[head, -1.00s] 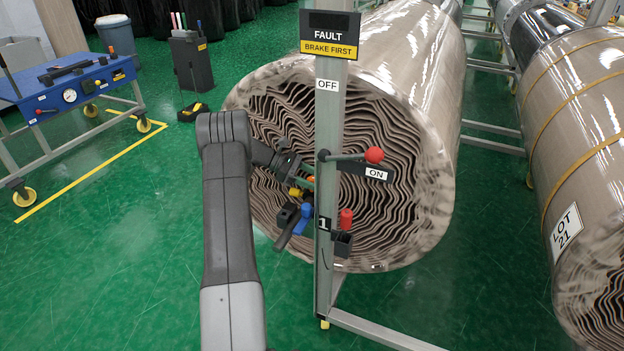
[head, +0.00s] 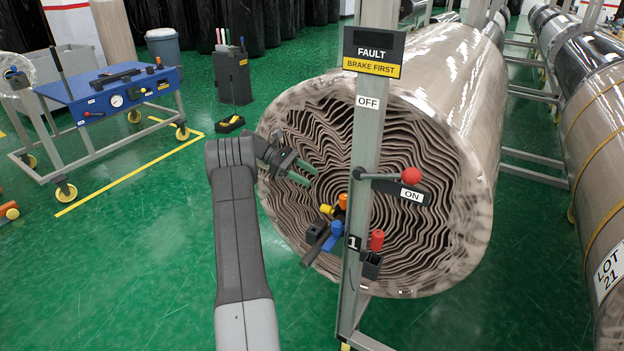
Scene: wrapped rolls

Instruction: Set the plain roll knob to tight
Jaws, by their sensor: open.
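My gripper (head: 302,172), with green fingertips, is open and empty. It is in front of the end face of a large plain wrapped roll (head: 468,75), left of the grey post (head: 368,135). A lever with a red ball (head: 411,174) on the post lies toward the ON label (head: 411,195); an OFF label (head: 368,102) is higher up. A sign (head: 373,54) reads FAULT, BRAKE FIRST. The blue cart (head: 60,92) at the left carries a gauge (head: 116,100) and small controls. I cannot read any "tight" mark or tell which control is the plain roll knob.
Tools with orange, yellow, blue and red (head: 377,240) handles hang on the post below my gripper. A second roll marked LOT 21 (head: 610,270) lies at the right. A dark bin (head: 232,78) stands behind.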

